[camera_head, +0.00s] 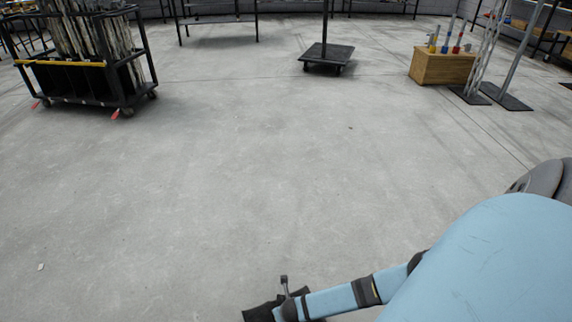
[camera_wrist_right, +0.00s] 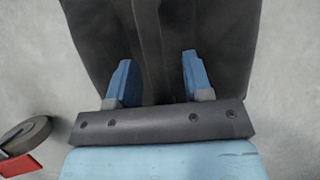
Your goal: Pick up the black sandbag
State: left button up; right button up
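The black sandbag (camera_wrist_right: 215,35) fills the upper middle of the right wrist view, lying on the grey floor. A raised dark fold or strap runs along its middle. My right gripper (camera_wrist_right: 158,80) is over the bag, its two blue fingers apart on either side of that fold. Whether the fingers touch the bag I cannot tell. In the head view a dark edge of the sandbag (camera_head: 260,311) shows at the bottom, mostly hidden by my right arm and cut off by the frame. My left gripper is not in view.
A dark round wheel-like thing (camera_wrist_right: 27,135) with a red tab is at the lower left of the right wrist view. A black wheeled cart (camera_head: 85,85), a black dolly (camera_head: 328,54) and a wooden crate (camera_head: 440,68) stand farther back. The middle floor is clear.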

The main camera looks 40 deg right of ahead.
grip_shut()
jog(key=shift+w+r, duration=0.15)
jog(key=shift+r, duration=0.1)
